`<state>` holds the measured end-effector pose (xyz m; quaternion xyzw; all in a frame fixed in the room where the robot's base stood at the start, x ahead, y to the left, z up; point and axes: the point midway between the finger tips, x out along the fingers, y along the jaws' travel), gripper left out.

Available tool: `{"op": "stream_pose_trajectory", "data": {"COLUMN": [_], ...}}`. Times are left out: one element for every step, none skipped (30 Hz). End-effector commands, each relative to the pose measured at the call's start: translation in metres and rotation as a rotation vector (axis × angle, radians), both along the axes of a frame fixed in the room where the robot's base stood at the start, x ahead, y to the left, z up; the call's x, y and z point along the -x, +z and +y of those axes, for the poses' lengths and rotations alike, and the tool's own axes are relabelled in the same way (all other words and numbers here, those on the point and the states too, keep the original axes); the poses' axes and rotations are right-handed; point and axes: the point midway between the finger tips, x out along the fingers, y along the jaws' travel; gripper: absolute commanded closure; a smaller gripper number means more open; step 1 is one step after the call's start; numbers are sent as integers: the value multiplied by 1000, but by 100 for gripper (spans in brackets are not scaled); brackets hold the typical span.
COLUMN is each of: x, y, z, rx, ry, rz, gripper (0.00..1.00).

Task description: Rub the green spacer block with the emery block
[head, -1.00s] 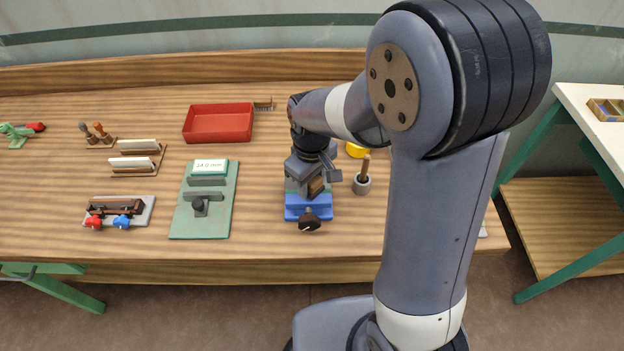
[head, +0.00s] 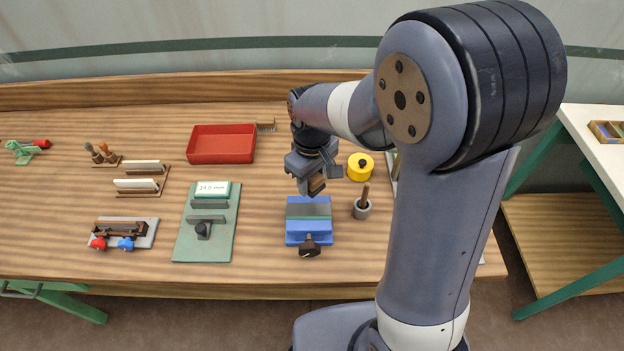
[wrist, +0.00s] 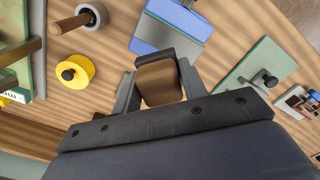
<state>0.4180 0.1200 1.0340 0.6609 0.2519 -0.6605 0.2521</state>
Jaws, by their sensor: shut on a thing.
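My gripper (head: 316,177) is shut on the emery block (head: 317,185), a small brown block with a dark face. In the wrist view the emery block (wrist: 160,82) sits between the two fingers (wrist: 158,88). The green spacer block (head: 308,218) shows as a thin green strip across the blue vise (head: 308,238), between its jaws. The vise also shows in the wrist view (wrist: 152,34). My gripper is above and behind the vise, and the emery block is apart from the spacer block.
A grey cup with a wooden handle (head: 362,209) and a yellow round thing (head: 360,167) stand right of the vise. A green gauge plate (head: 190,248) lies to the left. A red tray (head: 222,157) stands behind. Bare bench lies between the plate and vise.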

Motion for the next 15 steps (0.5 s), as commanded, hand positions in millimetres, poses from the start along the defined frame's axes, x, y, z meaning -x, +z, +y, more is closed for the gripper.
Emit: {"op": "stream_pose_trajectory", "data": {"x": [0,-1,-1,-1,-1,-1,-1,-1,-1,-1,-1,-1,-1,-1,-1], "y": [9,12,15,17,19,20,21,22,22,22,21,21,21,21,21], "z": [0,0,0,0,0,0,0,0,0,0,0,0,0,0,0], "rx": [-1,-1,0,0,-1,-1,-1,-1,-1,-1,0,0,0,0,-1], "ry": [-1,-1,-2,-2,-2,-2,-3,-3,-3,-3,-3,-3,-3,-3,-3], "rz": [-1,-1,-1,-1,-1,-1,-1,-1,-1,-1,0,0,0,0,-1], "gripper": [84,84,84,84,84,84,84,84,84,84,84,84,84,84,84]}}
